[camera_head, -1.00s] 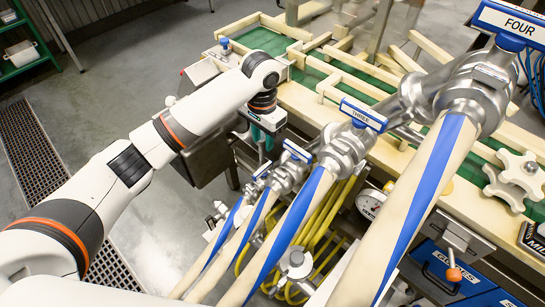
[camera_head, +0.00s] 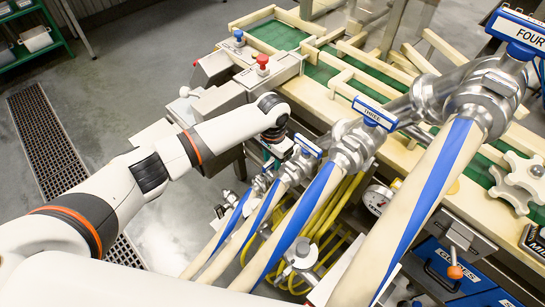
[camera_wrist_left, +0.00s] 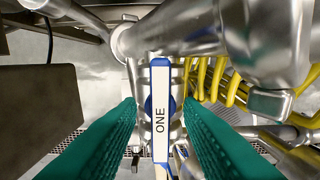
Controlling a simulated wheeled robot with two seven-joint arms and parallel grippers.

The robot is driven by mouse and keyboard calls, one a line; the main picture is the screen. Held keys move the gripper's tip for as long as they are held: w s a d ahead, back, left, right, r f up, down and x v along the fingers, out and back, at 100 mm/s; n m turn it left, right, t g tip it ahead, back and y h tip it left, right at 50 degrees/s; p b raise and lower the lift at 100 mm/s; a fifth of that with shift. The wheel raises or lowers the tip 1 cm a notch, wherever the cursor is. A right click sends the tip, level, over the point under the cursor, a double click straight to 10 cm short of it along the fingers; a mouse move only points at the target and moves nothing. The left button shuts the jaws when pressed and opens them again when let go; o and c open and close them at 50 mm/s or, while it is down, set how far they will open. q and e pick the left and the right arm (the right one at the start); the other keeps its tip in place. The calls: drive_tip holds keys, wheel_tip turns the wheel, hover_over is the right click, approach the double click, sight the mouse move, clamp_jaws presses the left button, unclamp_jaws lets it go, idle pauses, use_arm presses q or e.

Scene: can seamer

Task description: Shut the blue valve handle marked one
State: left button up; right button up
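The blue valve handle marked ONE (camera_wrist_left: 160,90), with a white label face, runs up and down in the left wrist view. It appears in line with the metal valve body behind it. My left gripper (camera_wrist_left: 160,106) is open, with one green finger on each side of the handle and visible gaps to both. In the head view my left gripper (camera_head: 268,160) points down at the far end of the valve row, and the handle marked one is mostly hidden there. My right gripper is not in view.
Handle two (camera_head: 306,145) is close beside my left gripper. Handles THREE (camera_head: 375,113) and FOUR (camera_head: 520,32) stand further right. Yellow coiled hoses (camera_wrist_left: 225,80) are right of valve one. A box with a red button (camera_head: 262,60) is behind the wrist.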

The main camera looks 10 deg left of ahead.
use_arm(q)
drive_tip(key=shift+c, duration=0.2)
clamp_jaws()
drive_tip(key=shift+r+m+p, duration=0.1)
drive_tip(key=shift+m+p, duration=0.45)
drive_tip(key=shift+m, duration=0.25)
drive_tip(key=shift+m+p, duration=0.45)
drive_tip(key=shift+m, duration=0.65)
drive_tip(key=m+p, duration=0.1)
drive_tip(key=m, duration=0.3)
drive_tip(key=shift+m, duration=0.4)
